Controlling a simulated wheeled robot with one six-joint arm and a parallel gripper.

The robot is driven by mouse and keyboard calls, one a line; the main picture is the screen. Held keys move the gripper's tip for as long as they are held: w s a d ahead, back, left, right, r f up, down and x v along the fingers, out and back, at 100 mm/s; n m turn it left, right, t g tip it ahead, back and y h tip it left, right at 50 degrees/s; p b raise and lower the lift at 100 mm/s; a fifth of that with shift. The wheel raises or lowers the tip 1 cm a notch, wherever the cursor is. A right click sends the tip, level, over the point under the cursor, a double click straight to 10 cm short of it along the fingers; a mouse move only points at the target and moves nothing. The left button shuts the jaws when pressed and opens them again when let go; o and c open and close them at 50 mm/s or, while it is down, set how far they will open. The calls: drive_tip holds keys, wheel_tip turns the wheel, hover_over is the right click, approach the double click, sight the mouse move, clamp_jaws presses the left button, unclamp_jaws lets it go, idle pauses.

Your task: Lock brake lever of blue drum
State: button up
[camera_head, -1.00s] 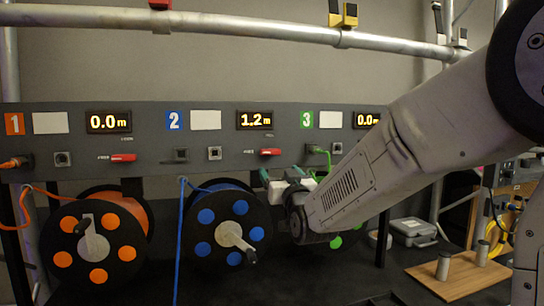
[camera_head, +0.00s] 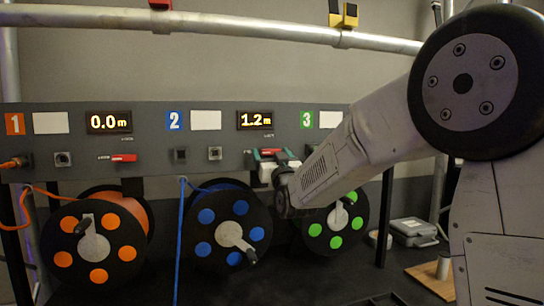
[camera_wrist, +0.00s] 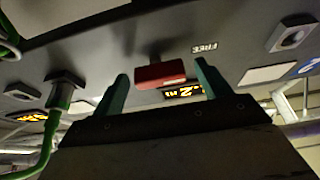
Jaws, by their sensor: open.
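The blue drum (camera_head: 205,248) is a black reel with blue discs and a crank, under panel section 2. Its red brake lever (camera_head: 268,151) is on the panel below the 1.2 m display and is partly covered by my gripper in the head view. My gripper (camera_head: 269,155) is open in front of the panel at the lever. In the wrist view, the red lever (camera_wrist: 160,75) shows between the two teal fingers of my gripper (camera_wrist: 162,70), with a FREE label (camera_wrist: 204,48) to its right. I cannot tell whether the fingers touch it.
An orange drum (camera_head: 128,223) with its own red lever (camera_head: 123,158) stands at left, and a green drum (camera_head: 352,233) at right, partly behind my arm. A blue cable (camera_head: 180,235) hangs by the blue drum. A green cable (camera_wrist: 46,140) runs close to my gripper in the wrist view.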

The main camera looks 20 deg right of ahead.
drive_tip(key=c, duration=1)
drive_tip(key=shift+m, duration=0.3)
drive_tip(key=m+h, duration=0.1)
drive_tip(key=m, duration=0.2)
drive_tip(key=m+h, duration=0.2)
drive_tip(key=m, duration=0.1)
drive_tip(key=shift+a+g, duration=0.2)
drive_tip(key=shift+g, duration=0.1)
drive_tip(key=m+g+h, duration=0.1)
drive_tip(key=m, duration=0.2)
drive_tip(key=m+h, duration=0.2)
drive_tip(key=m, duration=0.1)
drive_tip(key=shift+r+g, duration=0.2)
drive_tip(key=shift+g, duration=0.2)
drive_tip(key=m+g, duration=0.1)
drive_tip(key=m, duration=0.1)
drive_tip(key=m+h, duration=0.1)
drive_tip(key=m, duration=0.2)
drive_tip(key=shift+r+m+g, duration=0.15)
drive_tip(key=shift+m+g, duration=0.15)
drive_tip(key=shift+g, duration=0.1)
drive_tip(key=m+g, duration=0.1)
drive_tip(key=m, duration=0.3)
drive_tip(key=shift+r+g, duration=0.1)
drive_tip(key=shift+g, duration=0.2)
